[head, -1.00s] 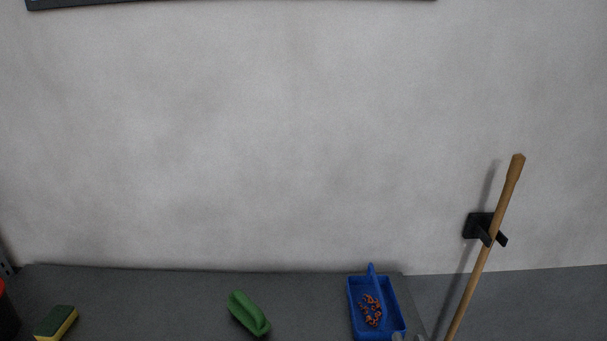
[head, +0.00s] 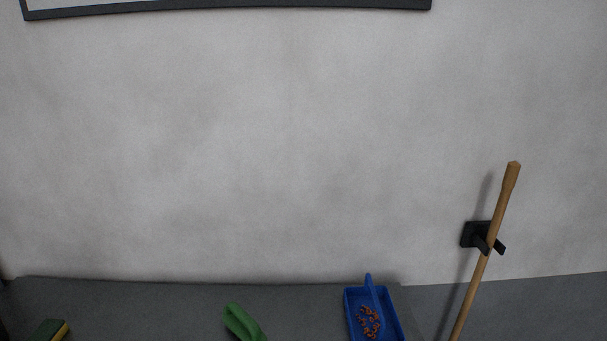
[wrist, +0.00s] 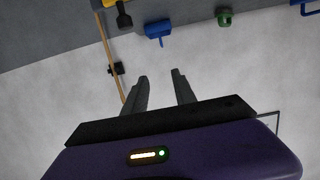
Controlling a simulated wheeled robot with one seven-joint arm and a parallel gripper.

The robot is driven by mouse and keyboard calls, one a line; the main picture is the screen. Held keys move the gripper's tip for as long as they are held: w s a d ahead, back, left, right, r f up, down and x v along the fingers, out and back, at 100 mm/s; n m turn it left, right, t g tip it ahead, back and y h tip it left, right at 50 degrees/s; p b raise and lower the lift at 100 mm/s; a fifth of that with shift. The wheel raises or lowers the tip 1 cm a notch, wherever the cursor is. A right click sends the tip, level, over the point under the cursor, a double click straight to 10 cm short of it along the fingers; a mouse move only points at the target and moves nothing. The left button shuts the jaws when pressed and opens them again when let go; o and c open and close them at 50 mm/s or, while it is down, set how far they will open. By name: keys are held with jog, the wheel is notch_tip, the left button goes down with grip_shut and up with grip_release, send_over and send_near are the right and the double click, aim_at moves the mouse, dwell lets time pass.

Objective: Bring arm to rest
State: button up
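My gripper (wrist: 160,80) shows in the wrist view with its two dark fingers apart and nothing between them. It faces the grey wall, and the view is tilted so that the counter lies at the top. The arm does not show in the head view. A blue dustpan (head: 392,322) with copper coils (head: 369,321) in it sits on the grey counter in the head view. The dustpan also shows in the wrist view (wrist: 157,29), beyond my fingertips and apart from them.
A green object (head: 242,324) and a green-yellow sponge (head: 50,331) lie on the counter (head: 150,305). A wooden handle (head: 487,250) leans in a black wall holder (head: 476,234). A dark-framed board (head: 230,9) hangs above. The wall between is bare.

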jog(key=shift+s+f+g, duration=0.15)
jog(key=shift+s+f, duration=0.15)
jog(key=shift+s, duration=0.25)
jog(key=shift+s+f+g, duration=0.15)
jog(key=shift+s+f, duration=0.1)
jog(key=shift+s, duration=0.25)
